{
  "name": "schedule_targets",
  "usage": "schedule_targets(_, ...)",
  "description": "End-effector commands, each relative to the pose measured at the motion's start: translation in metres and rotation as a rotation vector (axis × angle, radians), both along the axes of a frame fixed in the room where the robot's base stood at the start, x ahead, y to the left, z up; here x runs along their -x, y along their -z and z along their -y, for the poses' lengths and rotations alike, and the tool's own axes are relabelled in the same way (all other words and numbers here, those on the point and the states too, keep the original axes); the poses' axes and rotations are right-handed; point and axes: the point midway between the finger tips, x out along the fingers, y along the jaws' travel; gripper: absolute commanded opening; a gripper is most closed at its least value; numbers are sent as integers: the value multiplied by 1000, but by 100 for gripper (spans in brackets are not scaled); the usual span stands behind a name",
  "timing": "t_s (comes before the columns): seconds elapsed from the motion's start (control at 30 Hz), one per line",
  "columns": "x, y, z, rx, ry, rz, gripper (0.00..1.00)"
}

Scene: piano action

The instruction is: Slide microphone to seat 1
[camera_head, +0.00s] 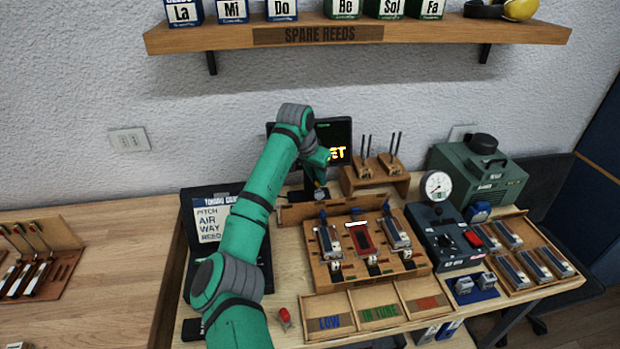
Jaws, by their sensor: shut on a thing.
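My gripper (319,185) is at the back of the bench, above the rear left of a wooden test stand (347,281). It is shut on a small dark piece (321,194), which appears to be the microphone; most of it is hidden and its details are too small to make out. The stand holds several reed blocks side by side: a left one (328,240), a dark red middle one (362,240) and a grey right one (396,233). The piece is near the left seat's rear end. I cannot read any seat number.
A dark screen (337,132) stands behind my gripper. A wooden tool holder (375,178) with upright tools is to its right. Labelled trays (380,311) lie in front. A gauge box (447,238) stands right of the stand. A shelf (330,38) hangs above.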

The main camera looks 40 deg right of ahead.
Motion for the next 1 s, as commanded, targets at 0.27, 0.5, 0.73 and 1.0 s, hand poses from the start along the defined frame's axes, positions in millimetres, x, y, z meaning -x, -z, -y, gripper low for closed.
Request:
schedule_targets(0.27,0,-1,0,2,1,1,37)
schedule_targets(0.5,-1,-1,-1,1,-1,1,37)
schedule_targets(0.73,0,-16,-7,2,-2,1,37)
schedule_targets(1.0,4,-63,-25,3,-2,2,37)
